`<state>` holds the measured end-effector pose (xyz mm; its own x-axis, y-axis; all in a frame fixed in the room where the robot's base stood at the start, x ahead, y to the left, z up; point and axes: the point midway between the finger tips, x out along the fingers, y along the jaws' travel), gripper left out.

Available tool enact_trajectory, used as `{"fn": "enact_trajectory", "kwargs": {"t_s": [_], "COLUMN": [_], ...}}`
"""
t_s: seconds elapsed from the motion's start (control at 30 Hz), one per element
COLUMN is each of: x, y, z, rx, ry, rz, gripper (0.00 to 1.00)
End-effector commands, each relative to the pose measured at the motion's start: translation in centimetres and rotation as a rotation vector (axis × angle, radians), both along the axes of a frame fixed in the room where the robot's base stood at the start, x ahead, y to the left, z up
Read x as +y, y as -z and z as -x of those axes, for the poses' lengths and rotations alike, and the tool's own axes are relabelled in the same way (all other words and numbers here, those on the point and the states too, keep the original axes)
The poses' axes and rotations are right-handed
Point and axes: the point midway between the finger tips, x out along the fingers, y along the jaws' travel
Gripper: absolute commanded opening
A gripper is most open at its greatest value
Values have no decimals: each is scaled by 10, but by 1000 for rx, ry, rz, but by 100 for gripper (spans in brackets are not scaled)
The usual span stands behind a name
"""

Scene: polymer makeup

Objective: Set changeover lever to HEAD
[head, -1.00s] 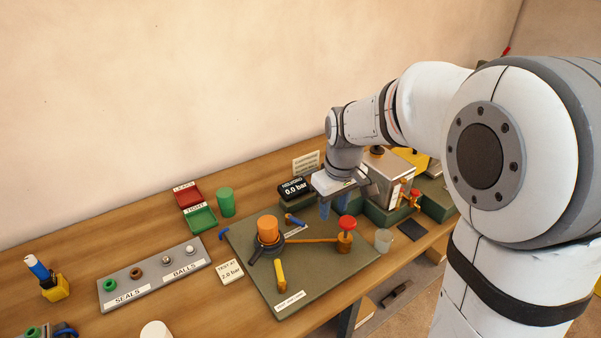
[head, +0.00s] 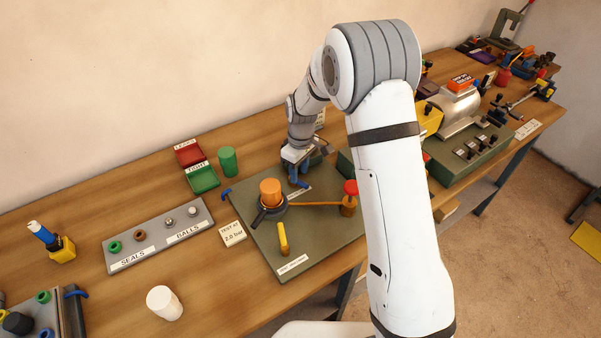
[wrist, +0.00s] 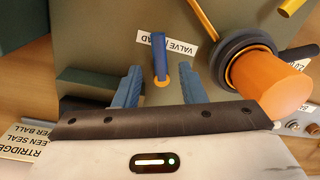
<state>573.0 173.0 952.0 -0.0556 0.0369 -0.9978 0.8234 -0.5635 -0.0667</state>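The changeover lever is a short blue handle (wrist: 159,56) on an orange pivot, seen in the wrist view on the grey-green plate (wrist: 100,40). It lies across a white label (wrist: 181,46) reading VALVE and, partly covered, what looks like HEAD. The handle points away from my gripper, over the middle of the label. My gripper (wrist: 160,86) is open, one blue finger on each side of the lever's pivot end, with gaps visible on both sides. In the head view my gripper (head: 298,178) is low over the back of the plate, and the lever is hard to separate from the fingers.
An orange cylinder in a dark ring (head: 270,192) stands close beside my gripper. A red-topped post (head: 350,190) and a yellow lever (head: 283,238) are also on the plate. Green and red trays (head: 202,178) and a green cylinder (head: 228,161) stand to the left.

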Motion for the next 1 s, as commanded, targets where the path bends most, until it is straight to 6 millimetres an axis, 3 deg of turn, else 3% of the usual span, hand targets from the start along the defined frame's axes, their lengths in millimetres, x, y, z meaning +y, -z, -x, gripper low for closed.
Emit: {"fn": "enact_trajectory", "kwargs": {"t_s": [0.2, 0.5, 0.9, 1.0], "x": [-1, -1, -2, -2], "y": [21, 24, 24, 24], "z": [1, 1, 0, 0], "rx": [0, -1, -1, -1], "ry": [3, 4, 5, 5], "rz": [0, 0, 0, 0], "gripper": [37, 37, 4, 0]}}
